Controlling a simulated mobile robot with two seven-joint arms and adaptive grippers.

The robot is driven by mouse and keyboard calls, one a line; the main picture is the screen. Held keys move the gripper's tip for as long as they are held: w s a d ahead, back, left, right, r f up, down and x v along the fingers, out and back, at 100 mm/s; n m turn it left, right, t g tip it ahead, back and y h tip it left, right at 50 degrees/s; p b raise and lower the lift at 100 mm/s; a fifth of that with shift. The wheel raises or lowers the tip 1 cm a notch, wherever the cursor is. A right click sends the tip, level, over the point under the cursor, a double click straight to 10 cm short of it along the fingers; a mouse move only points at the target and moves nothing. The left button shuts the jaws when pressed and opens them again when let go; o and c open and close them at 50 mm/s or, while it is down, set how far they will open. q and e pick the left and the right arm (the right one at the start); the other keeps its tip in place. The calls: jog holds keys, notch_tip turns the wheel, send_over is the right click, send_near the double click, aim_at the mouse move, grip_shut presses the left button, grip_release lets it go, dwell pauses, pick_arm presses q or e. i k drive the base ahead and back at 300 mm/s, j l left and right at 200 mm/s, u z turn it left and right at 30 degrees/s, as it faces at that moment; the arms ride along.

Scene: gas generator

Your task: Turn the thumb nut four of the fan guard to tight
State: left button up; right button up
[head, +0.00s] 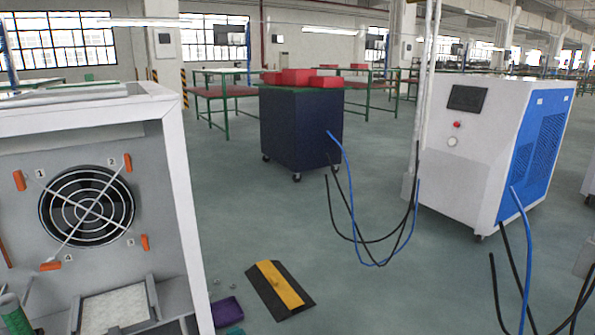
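The round wire fan guard (87,206) is on the grey panel inside the open white cabinet at the left of the head view. Thumb nut four (50,266) is an orange wing at the guard's lower left, beside the label 4; it lies nearly level. Thumb nut one (18,180) at the upper left, thumb nut two (128,163) at the upper right and thumb nut three (145,242) at the lower right stand steeper, each beside its number. Neither of my grippers shows in the head view.
Below the fan is a framed pale filter (115,308). A green cylinder (14,313) stands at the lower left. The cabinet's white side post (185,200) bounds the opening. On the floor lie a black-and-yellow ramp (279,288) and a purple tray (227,311).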

aim_at(51, 263)
jog(key=u, duration=1.45)
